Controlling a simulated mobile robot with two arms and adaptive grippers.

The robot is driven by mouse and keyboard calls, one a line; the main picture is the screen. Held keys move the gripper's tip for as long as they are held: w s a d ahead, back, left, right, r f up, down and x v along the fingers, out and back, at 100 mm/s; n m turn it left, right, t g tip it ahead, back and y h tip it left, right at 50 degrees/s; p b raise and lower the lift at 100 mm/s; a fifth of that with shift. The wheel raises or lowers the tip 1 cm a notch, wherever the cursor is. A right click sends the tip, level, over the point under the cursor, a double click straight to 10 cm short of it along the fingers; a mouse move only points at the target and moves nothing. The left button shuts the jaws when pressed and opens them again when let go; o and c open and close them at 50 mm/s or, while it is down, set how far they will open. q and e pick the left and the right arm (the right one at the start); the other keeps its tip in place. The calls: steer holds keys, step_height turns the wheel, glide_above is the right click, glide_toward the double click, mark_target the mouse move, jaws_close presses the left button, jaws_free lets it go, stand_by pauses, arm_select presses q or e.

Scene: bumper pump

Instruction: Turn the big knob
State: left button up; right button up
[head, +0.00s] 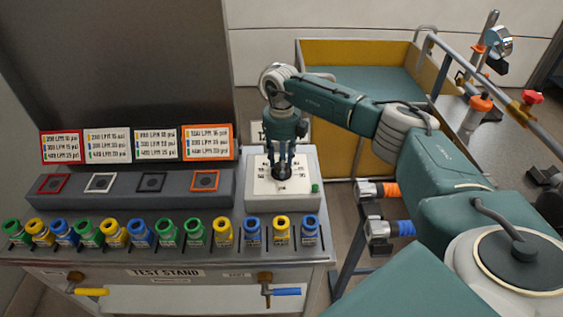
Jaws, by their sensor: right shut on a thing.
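The big knob (282,179) is a dark round knob on a white dial plate (262,184) with printed marks. The plate sits on the sloped top of a grey box (308,172) at the right end of the test stand. My right gripper (283,170) points straight down over the dial and is shut on the knob. Its fingers hide part of the knob and some of the dial marks. A small green button (315,188) is at the plate's right edge. My left gripper is not in view.
Several yellow, blue and green fittings (168,233) line the stand's front edge. Four-colour label cards (208,142) stand behind a grey panel (130,188) left of the dial. A yellow-sided cart (342,52) stands behind. Valve handles (92,292) stick out in front.

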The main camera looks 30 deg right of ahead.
steer(key=m, duration=0.5)
steer(key=shift+r+p, duration=0.1)
steer(key=shift+p, duration=0.2)
steer(key=shift+m, duration=0.3)
steer(key=o, duration=1.1)
steer(key=shift+o, duration=0.2)
step_height(320, 180, up, 12)
